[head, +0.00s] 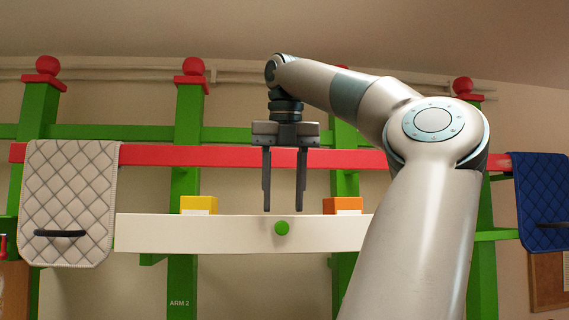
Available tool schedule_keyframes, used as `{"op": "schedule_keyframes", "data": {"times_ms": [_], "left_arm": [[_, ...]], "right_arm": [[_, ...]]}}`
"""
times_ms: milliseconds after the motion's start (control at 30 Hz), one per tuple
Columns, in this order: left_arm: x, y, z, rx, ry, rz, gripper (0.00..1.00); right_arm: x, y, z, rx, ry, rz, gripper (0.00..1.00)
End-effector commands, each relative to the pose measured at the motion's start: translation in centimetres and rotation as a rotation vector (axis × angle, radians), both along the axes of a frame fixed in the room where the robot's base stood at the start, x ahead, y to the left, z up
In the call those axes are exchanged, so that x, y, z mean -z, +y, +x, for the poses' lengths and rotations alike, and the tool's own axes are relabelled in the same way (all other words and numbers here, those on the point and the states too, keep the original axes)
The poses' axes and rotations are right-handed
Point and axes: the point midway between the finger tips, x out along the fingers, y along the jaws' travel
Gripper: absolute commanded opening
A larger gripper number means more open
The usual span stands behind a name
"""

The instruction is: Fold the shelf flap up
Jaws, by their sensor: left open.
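The shelf flap (200,234) is a long white board with a round green knob (282,228) on its face, in the middle of the head view. Its broad face is turned towards me; I cannot tell its exact tilt. My left gripper (285,208) points straight down, with its two dark fingers apart and nothing between them. In the picture its fingertips end just above the knob, at the flap's top edge. How far they are from the flap in depth I cannot tell. My right gripper is not in view.
A yellow box (199,204) and an orange box (343,205) show above the flap's top edge. A beige quilted pad (70,200) hangs left from a red rail (225,156), a blue one (541,200) right. Green posts (187,130) stand behind. My arm covers the flap's right part.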

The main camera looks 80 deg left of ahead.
Motion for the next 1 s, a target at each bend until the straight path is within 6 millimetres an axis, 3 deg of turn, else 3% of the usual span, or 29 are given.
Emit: {"op": "schedule_keyframes", "data": {"times_ms": [200,433,1000], "left_arm": [[-3.5,-0.8,-0.1,0.002,0.0,0.001,0.41],[-5.9,-1.4,-0.1,0.004,-0.001,-0.004,0.41],[-7.0,-1.7,-0.1,0.0,0.001,-0.001,0.41]], "right_arm": [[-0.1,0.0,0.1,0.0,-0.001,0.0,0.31],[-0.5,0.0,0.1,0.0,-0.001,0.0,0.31],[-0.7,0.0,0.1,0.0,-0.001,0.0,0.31]]}}
